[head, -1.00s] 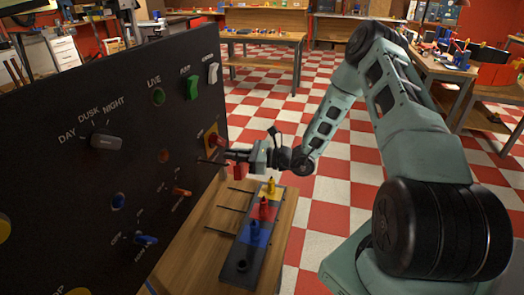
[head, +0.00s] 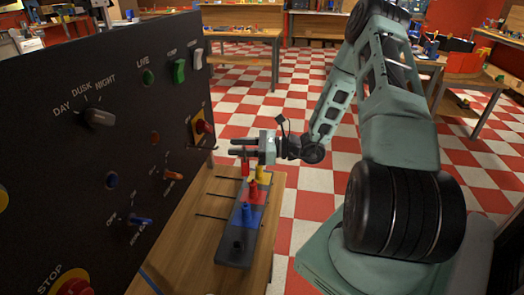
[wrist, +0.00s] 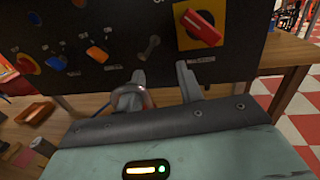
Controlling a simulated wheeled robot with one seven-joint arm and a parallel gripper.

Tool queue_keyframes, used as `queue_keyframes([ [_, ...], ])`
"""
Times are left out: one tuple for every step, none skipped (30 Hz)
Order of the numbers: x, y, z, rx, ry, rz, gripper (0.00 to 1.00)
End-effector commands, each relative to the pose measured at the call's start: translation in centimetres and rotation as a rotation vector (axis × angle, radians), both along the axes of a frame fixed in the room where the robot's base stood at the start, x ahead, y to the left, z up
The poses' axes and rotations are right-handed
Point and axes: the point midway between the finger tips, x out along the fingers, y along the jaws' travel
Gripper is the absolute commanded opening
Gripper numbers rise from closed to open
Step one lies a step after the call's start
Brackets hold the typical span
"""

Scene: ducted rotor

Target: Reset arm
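My gripper (head: 238,147) is in front of the black panel (head: 70,170), above the wooden table. The arm is stretched forward and bent. A red rotary switch on a yellow plate (head: 202,127) is on the panel left of the fingers; in the wrist view it is ahead, to the right (wrist: 203,28). A red piece (head: 245,167) shows just below the fingers; I cannot tell what it rests on.
A dark tray (head: 234,257) on the table (head: 185,240) holds yellow (head: 260,173), red (head: 253,191) and blue (head: 248,213) pegs. Thin dark rods lie beside it. The panel carries a dial (head: 98,117), switches and a red stop button (head: 75,287).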

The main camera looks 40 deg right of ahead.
Motion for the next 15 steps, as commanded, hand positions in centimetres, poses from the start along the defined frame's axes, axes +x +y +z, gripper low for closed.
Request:
queue_keyframes([
  [-0.8,-1.0,-0.3,-0.003,0.000,-0.007,0.37],
  [-1.2,-1.6,-0.3,-0.004,-0.001,-0.010,0.37],
  [-1.7,-2.2,-0.3,-0.006,-0.001,-0.012,0.37],
  [-2.1,-2.6,-0.3,-0.006,-0.001,-0.014,0.37],
  [-2.5,-3.0,-0.3,-0.006,0.000,-0.014,0.37],
  [-2.9,-3.5,-0.3,-0.007,0.000,-0.016,0.37],
  [-3.2,-3.8,-0.3,-0.008,0.000,-0.017,0.37],
  [-3.4,-4.1,-0.3,-0.008,0.000,-0.018,0.37],
  [-3.7,-4.5,-0.3,-0.008,0.000,-0.019,0.37],
  [-3.9,-4.7,-0.3,-0.008,0.000,-0.019,0.37],
  [-4.0,-4.8,-0.3,-0.008,0.000,-0.019,0.37],
  [-4.2,-5.0,-0.3,-0.008,0.000,-0.020,0.37],
  [-4.3,-5.1,-0.2,-0.008,0.000,-0.020,0.37],
  [-4.4,-5.2,-0.2,-0.008,0.000,-0.021,0.37],
  [-4.4,-5.2,-0.2,-0.008,0.000,-0.021,0.37],
])
